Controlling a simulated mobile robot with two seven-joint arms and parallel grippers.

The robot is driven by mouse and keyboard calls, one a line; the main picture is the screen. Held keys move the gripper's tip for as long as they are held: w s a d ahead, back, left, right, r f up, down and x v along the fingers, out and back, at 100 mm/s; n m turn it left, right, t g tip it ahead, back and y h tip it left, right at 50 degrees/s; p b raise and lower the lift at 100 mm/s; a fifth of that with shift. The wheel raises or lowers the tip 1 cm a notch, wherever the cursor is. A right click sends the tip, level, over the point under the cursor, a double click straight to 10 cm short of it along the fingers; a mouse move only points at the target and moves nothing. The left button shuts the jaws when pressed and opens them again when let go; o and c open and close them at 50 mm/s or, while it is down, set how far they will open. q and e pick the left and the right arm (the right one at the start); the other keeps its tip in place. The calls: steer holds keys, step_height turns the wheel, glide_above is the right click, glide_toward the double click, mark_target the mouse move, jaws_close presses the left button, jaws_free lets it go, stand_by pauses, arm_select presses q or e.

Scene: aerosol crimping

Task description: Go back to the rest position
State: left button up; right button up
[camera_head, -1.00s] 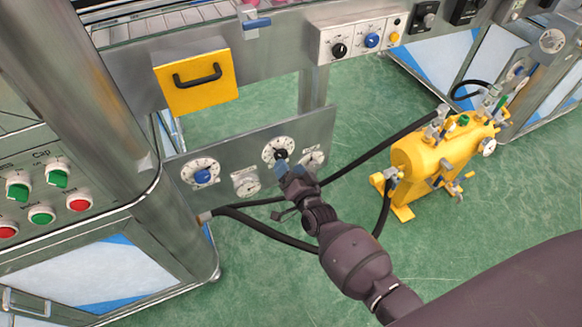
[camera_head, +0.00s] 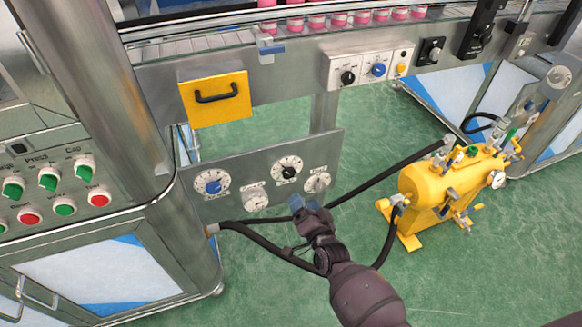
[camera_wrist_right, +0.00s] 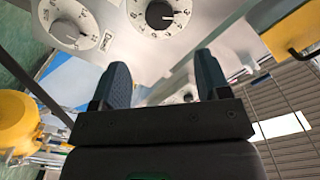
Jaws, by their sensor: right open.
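My right gripper (camera_head: 305,205) is in front of the lower part of the grey dial panel (camera_head: 235,170), below the black-knobbed dial (camera_head: 287,170). In the right wrist view the two dark fingers (camera_wrist_right: 160,85) stand apart with nothing between them. That view also shows the black-knobbed dial (camera_wrist_right: 160,14) beyond the fingertips, apart from them. My left gripper is not in view.
A yellow pump unit (camera_head: 440,190) stands on the green floor at right, with black hoses running to the panel. A yellow drawer front (camera_head: 215,100) with a black handle is above. A button panel (camera_head: 50,185) is at left. Pink-banded cans (camera_head: 340,18) line the conveyor.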

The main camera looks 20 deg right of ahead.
arm_select(q)
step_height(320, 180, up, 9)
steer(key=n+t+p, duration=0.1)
steer(key=p, duration=1.1)
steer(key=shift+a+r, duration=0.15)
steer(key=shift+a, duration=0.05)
arm_select(e)
steer(key=s+d+r+n+g, duration=0.2)
steer(key=s+r+n, duration=0.1)
steer(key=s, duration=0.9)
steer(key=s+d+r+n+g, duration=0.2)
steer(key=s+r, duration=0.3)
steer(key=s, duration=0.7)
steer(key=s+d+r+n+g, duration=0.3)
steer(key=s+d+r+n, duration=0.1)
steer(key=s, duration=0.8)
steer(key=shift+r+h, duration=0.3)
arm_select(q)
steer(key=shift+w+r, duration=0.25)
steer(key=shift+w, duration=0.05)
arm_select(e)
steer(key=shift+w, duration=0.1)
steer(key=shift+c, duration=0.3)
